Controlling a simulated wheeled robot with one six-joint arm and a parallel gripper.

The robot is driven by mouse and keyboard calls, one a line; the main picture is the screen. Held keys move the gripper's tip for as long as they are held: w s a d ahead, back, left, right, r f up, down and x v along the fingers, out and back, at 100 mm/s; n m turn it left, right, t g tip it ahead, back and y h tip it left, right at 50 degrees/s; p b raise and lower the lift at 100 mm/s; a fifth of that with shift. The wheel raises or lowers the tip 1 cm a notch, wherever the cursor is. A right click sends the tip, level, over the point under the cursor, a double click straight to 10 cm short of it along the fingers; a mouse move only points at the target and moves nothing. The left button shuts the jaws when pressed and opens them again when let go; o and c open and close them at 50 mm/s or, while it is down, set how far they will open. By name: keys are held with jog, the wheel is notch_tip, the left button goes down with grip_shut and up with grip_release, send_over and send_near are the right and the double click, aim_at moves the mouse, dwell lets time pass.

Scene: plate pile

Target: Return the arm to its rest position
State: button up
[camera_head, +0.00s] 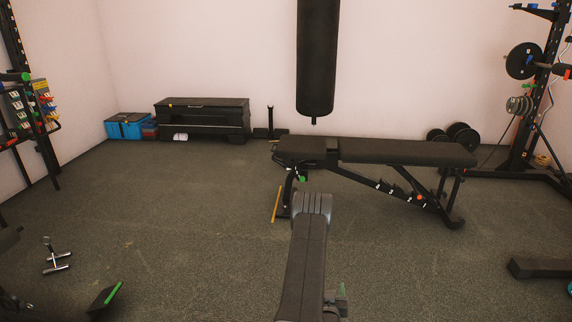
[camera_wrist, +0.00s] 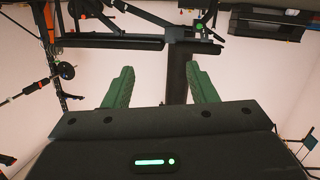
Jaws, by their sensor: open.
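My gripper (camera_wrist: 160,67) is open in the wrist view, with its two green fingers spread well apart. Nothing is between the fingers at close range; the dark punching bag shows in the distance behind them. The wrist picture looks upside down, with the bench at the top. In the head view my dark arm rises from the bottom centre to a grey ridged joint. I cannot make out the gripper's fingers clearly there.
A black weight bench (camera_head: 405,152) stands ahead. A punching bag (camera_head: 315,55) hangs behind it. A barbell rack (camera_head: 530,110) is at the right, a low black cabinet (camera_head: 203,118) at the back wall. Small metal handles (camera_head: 57,262) lie on the left floor. The left-centre floor is clear.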

jog(key=shift+w+a+r+g+y, duration=0.15)
jog(key=shift+w+r+g, duration=0.2)
jog(key=shift+r, duration=0.45)
jog(key=shift+w+a+r+g+y, duration=0.2)
jog(key=shift+r+g, duration=0.2)
jog(key=shift+r, duration=0.45)
jog(key=shift+w+a+r+g+y, duration=0.15)
jog(key=shift+w+r+g, duration=0.2)
jog(key=shift+r, duration=0.45)
